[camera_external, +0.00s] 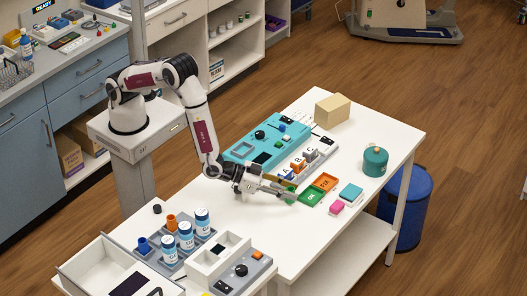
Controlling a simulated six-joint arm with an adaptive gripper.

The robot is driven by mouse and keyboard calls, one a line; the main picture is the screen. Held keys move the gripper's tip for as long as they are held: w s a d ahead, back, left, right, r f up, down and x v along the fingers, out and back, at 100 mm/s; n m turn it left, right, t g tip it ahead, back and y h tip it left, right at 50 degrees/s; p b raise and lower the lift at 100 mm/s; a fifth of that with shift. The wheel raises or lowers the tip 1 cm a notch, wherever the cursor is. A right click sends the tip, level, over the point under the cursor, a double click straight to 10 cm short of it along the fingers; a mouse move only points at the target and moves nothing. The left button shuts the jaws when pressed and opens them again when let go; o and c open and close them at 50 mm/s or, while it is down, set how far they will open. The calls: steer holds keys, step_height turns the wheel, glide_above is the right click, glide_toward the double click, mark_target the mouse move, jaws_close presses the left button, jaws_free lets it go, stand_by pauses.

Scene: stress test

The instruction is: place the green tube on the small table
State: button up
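My gripper (292,193) is low over the middle of the white table (385,138), pointing right. Its fingertips are beside a green tray (310,197) with white lettering. A small green patch (288,184) shows just behind the fingers; I cannot tell if it is a tube, or if the fingers touch it. The gap between the fingers is too small to judge. No green tube is clearly recognisable, and no separate small table stands out.
An orange tray (325,181) and lettered blocks (298,164) are close to my gripper. Behind is a teal device (243,150). A pink block (337,207) and teal block (351,192) lie to the right. Blue-white bottles (186,234) stand front left. The right front tabletop is clear.

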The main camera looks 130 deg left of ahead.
steer(key=shift+w+a+f, duration=0.15)
steer(key=shift+w+a, duration=0.05)
stand_by(0.4)
steer(key=c, duration=0.8)
steer(key=shift+r, duration=5.05)
